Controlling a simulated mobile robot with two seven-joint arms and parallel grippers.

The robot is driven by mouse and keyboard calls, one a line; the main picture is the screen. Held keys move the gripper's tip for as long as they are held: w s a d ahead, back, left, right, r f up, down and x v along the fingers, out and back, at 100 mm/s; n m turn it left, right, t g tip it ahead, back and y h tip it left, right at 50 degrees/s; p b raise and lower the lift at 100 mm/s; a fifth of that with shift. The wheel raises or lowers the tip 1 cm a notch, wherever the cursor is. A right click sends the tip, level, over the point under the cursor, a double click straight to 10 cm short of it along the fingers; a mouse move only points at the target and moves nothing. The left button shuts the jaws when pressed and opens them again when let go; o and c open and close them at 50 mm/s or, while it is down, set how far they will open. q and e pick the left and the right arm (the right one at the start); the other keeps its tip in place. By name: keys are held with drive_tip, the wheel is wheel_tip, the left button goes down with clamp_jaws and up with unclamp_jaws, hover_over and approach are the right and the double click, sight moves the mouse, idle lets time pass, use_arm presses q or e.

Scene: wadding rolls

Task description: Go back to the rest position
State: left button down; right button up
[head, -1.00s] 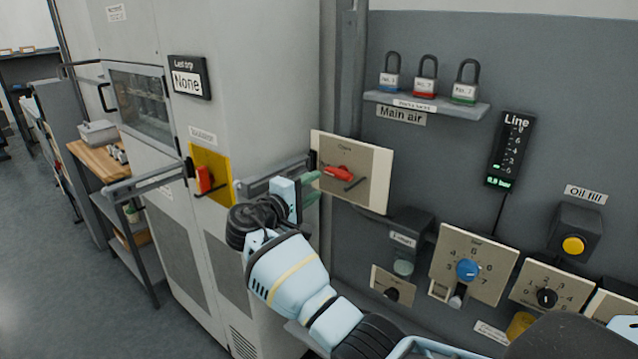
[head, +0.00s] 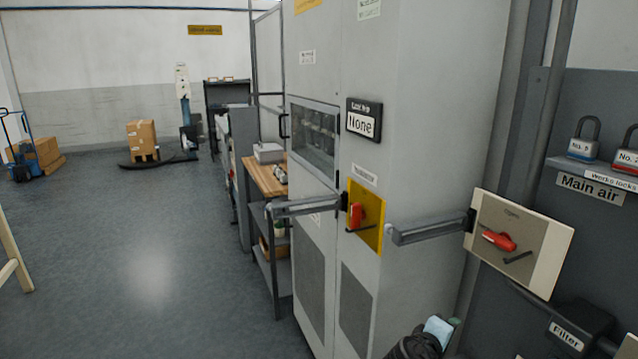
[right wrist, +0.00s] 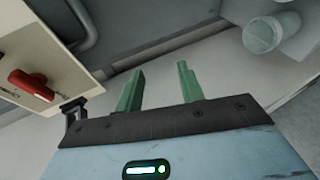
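My right gripper (right wrist: 160,70) shows in the right wrist view with its two green fingers apart and nothing between them. In the head view only a small part of my right gripper (head: 447,327) shows at the bottom edge, below the main air panel (head: 520,240). The panel's red switch handle (head: 499,241) is apart from the gripper; this red handle also shows at the left of the right wrist view (right wrist: 32,85). My left gripper is in neither view.
A tall grey cabinet (head: 420,130) with a yellow-plated red switch (head: 355,214) stands in the middle. Grey bars (head: 430,229) stick out near both switches. A shelf with padlocks (head: 585,170) is at right. Open floor (head: 140,270) lies at left, with boxes (head: 142,138) far back.

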drive_tip(key=s+a+f+y, duration=0.2)
drive_tip(key=s+f+y, duration=0.2)
drive_tip(key=s+f, duration=0.45)
drive_tip(key=s+a+f+y, duration=0.3)
drive_tip(key=s+f, duration=0.4)
drive_tip(key=f, duration=0.3)
drive_tip(key=s+a+f+m+y, duration=0.1)
drive_tip(key=s+a+m+y, duration=0.1)
drive_tip(key=s, duration=0.9)
drive_tip(key=s+a+m+y, duration=0.2)
drive_tip(key=s+m+y, duration=0.1)
drive_tip(key=s, duration=0.8)
drive_tip(key=shift+s+f+m+y, duration=0.3)
drive_tip(key=shift+s+f+y, duration=0.05)
drive_tip(key=shift+f+y, duration=0.05)
drive_tip(key=shift+s, duration=0.1)
